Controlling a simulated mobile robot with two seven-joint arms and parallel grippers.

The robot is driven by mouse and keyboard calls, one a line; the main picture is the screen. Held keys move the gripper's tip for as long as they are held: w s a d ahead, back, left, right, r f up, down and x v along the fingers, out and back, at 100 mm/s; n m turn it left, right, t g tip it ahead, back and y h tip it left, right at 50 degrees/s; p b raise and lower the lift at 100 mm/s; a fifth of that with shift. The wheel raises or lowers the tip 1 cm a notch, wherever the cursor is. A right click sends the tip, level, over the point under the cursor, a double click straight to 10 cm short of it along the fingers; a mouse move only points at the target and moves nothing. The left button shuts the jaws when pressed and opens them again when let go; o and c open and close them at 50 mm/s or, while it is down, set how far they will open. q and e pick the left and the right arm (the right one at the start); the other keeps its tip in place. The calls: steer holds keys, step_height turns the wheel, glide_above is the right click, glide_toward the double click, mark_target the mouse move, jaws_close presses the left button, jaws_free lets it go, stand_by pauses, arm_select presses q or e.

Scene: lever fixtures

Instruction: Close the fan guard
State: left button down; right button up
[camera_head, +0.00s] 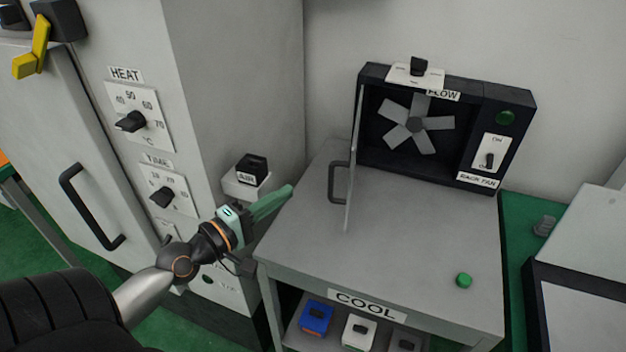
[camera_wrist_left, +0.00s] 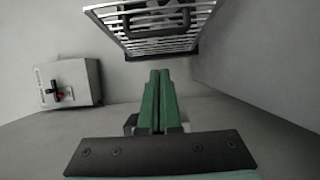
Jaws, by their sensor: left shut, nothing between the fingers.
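The fan box (camera_head: 372,72) stands at the back of the grey table, with a grey-bladed fan (camera_head: 416,123) visible inside. Its guard (camera_head: 353,150) stands open, swung out from the box's left side and seen nearly edge-on. A dark handle (camera_head: 333,182) is on the guard's left face. In the left wrist view, the barred guard (camera_wrist_left: 190,42) is at the top, ahead of the fingers. My left gripper (camera_head: 288,190) has its green fingers shut and empty, left of the guard and apart from the handle. The same fingers show in the left wrist view (camera_wrist_left: 160,75). My right gripper is not in view.
A grey cabinet with HEAT (camera_head: 133,122) and TIME (camera_head: 164,197) dials stands left, with a small black-topped box (camera_head: 246,180) on its side. The table top (camera_head: 420,235) is mostly clear, with a green knob (camera_head: 463,280) near its front right.

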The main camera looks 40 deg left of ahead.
arm_select(q)
steer(key=w+d+p, duration=0.3)
steer(key=w, duration=0.2)
steer(key=shift+w+d, duration=0.25)
steer(key=shift+d, duration=0.15)
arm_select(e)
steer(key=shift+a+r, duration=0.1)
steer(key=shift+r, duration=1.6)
arm_select(q)
steer(key=shift+d, duration=0.15)
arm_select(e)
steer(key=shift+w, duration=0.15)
